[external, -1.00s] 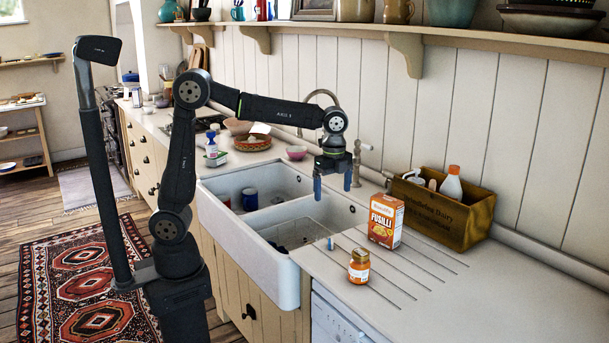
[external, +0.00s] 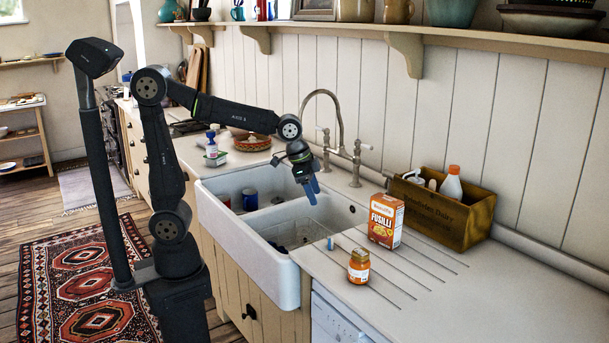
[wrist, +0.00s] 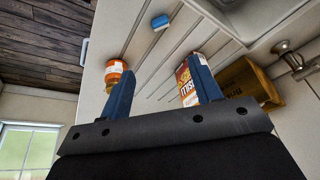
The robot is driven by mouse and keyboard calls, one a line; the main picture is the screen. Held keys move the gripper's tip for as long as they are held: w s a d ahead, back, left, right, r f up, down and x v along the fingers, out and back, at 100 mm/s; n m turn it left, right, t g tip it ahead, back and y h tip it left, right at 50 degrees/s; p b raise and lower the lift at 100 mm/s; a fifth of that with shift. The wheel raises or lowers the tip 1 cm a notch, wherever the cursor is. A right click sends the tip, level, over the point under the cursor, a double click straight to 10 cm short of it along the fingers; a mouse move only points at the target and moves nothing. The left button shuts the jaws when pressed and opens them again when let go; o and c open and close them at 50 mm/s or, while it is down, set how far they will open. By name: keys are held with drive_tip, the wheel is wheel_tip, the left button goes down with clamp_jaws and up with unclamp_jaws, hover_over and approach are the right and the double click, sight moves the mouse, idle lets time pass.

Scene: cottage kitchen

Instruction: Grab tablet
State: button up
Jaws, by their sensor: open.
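The tablet (external: 330,243) looks like a small blue and whitish block on the pale ribbed drainboard, just right of the sink. It also shows in the wrist view (wrist: 160,21), near the top, beyond the fingertips and between their lines. My gripper (external: 312,188) hangs above the sink, up and to the left of the tablet, tilted with its fingers pointing down and right. In the wrist view its two blue fingers (wrist: 161,64) are spread apart with nothing between them. The tablet is apart from the gripper and fully visible.
An orange jar (external: 358,267) stands close in front of the tablet, and a fusilli box (external: 386,220) stands to its right. A wooden crate (external: 465,221) with bottles is farther back. The white sink (external: 291,285) and its tap (external: 340,125) are to the left. The right counter is clear.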

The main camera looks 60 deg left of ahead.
drive_tip(key=n, duration=0.1)
hover_over(330, 240)
drive_tip(key=s, duration=0.2)
drive_tip(key=f, duration=1.1)
drive_tip(key=shift+a+f, duration=0.3)
drive_tip(key=shift+a, duration=0.05)
drive_tip(key=x, duration=0.3)
drive_tip(key=shift+w+a+f, duration=0.15)
drive_tip(key=shift+f, duration=0.3)
drive_tip(key=shift+w+f, duration=0.25)
drive_tip(key=shift+f, duration=0.35)
drive_tip(key=c, duration=1.1)
